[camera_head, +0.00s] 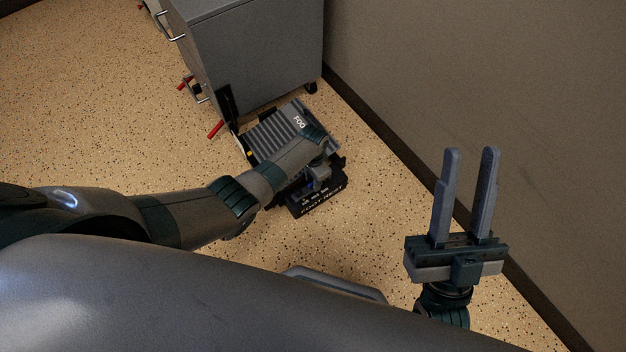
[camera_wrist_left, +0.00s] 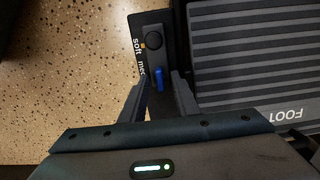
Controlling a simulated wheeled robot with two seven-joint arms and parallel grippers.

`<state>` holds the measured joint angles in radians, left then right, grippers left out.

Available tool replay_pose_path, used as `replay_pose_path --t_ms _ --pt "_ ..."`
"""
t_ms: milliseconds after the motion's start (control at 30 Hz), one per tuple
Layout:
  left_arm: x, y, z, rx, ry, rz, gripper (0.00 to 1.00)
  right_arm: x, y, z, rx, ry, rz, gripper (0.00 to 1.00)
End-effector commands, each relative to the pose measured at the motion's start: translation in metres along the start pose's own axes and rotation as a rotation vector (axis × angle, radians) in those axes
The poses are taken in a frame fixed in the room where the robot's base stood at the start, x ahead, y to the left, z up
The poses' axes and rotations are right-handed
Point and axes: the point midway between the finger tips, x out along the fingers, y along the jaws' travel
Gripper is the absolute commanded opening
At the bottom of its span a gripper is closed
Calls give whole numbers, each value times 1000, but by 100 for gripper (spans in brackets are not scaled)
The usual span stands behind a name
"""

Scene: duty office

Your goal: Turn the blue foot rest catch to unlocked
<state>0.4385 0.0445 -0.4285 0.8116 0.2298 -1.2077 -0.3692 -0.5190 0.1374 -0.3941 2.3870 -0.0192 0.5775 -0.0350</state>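The foot rest (camera_head: 270,138) stands on the floor against the grey cabinet, with a ribbed plate and a black front panel (camera_head: 322,203) lettered FOOT REST. In the left wrist view its ribbed plate (camera_wrist_left: 250,50) is at the right. The blue catch (camera_wrist_left: 159,78) is a small lever below a round black knob (camera_wrist_left: 153,41), on a black strip with partly hidden lettering. My left gripper (camera_wrist_left: 162,88) is open, its fingertips on either side of the catch's lower end; contact cannot be told. My right gripper (camera_head: 469,155) is open and empty, near the wall.
A grey cabinet (camera_head: 255,50) stands behind the foot rest, with red-tipped handles (camera_head: 215,129) at its left. A wall (camera_head: 450,70) runs along the right. The speckled floor (camera_head: 90,110) at the left is clear.

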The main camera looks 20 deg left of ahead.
Motion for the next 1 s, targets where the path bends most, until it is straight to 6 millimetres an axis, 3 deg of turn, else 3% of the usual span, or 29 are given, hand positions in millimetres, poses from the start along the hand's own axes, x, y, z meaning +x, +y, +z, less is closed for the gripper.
replay_pose_path --t_ms 67,200,667,1000 --pt "0 0 0 0 0 0 28 0 0 0 0 0 0 31" --pt "0 0 0 0 0 0 0 0 0 0 0 -1 0 31" --pt "-1 0 1 -38 -2 1 0 1 -1 2 2 -20 0 31" --pt "-2 1 0 -221 -2 2 0 -9 -11 17 24 -146 5 31"
